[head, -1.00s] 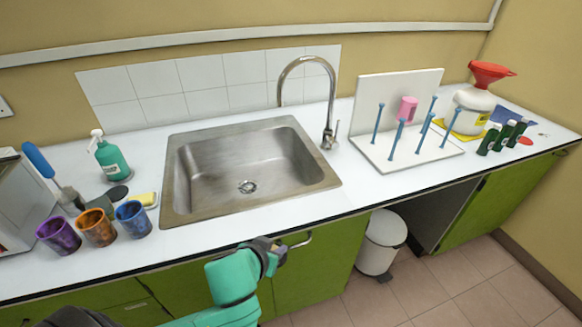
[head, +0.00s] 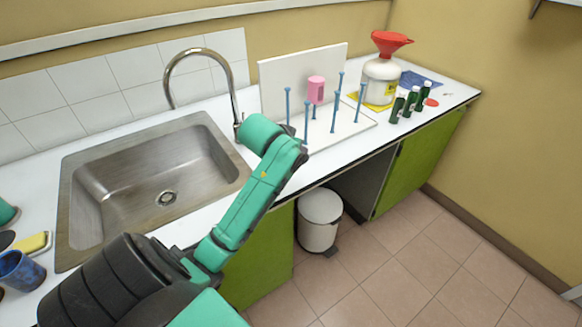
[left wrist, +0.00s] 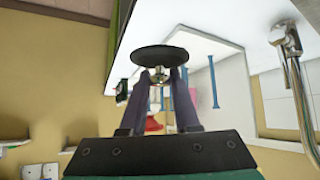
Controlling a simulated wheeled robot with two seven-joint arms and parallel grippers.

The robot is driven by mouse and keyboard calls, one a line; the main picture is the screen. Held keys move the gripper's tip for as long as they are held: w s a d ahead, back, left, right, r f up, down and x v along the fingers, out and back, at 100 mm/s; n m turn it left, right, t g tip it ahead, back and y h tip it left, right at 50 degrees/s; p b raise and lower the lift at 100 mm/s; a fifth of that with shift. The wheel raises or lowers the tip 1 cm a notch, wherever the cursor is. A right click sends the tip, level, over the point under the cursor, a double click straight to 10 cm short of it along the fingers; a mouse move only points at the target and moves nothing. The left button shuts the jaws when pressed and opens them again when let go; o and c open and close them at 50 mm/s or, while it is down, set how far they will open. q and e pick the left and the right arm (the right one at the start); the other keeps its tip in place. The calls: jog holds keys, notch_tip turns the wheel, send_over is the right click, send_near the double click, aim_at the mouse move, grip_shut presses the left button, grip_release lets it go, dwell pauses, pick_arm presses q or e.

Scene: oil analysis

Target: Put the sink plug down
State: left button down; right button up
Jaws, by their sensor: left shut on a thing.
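The sink plug (left wrist: 160,57) is a black disc with a small metal knob. In the left wrist view my left gripper (left wrist: 158,78) is shut on the knob, with the disc just beyond the fingertips. In the head view my left arm reaches over the counter's front edge, its far end in front of the drying rack; its fingers and the plug are hidden there. The steel sink (head: 150,175) is empty, with an open-looking drain (head: 167,198) in its floor. My right gripper is not in view.
A tall tap (head: 235,85) stands behind the sink. A white drying rack (head: 345,130) with blue pegs holds a pink cup (head: 316,90). Green bottles (head: 412,100) and a white jug with a red funnel (head: 380,80) stand farther right. A bin (head: 318,222) is below.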

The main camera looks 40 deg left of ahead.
pick_arm(q)
jog(key=w+a+r+m+h+p, duration=0.1)
jog(key=w+a+r+m+h, duration=0.25)
jog(key=r, duration=0.45)
jog(key=shift+m+t, duration=0.3)
jog(key=shift+m, duration=0.05)
jog(key=f+p, duration=0.1)
jog(key=f, duration=0.5)
jog(key=f+p, duration=0.1)
jog(key=f, duration=0.6)
jog(key=f+p, duration=0.1)
jog(key=f, duration=0.5)
jog(key=shift+w+d+f, duration=0.2)
jog(key=shift+w+f, duration=0.1)
jog(key=shift+f, duration=0.35)
jog(key=c, duration=0.6)
grip_release()
jog(key=shift+r, duration=0.1)
jog(key=shift+c, duration=0.2)
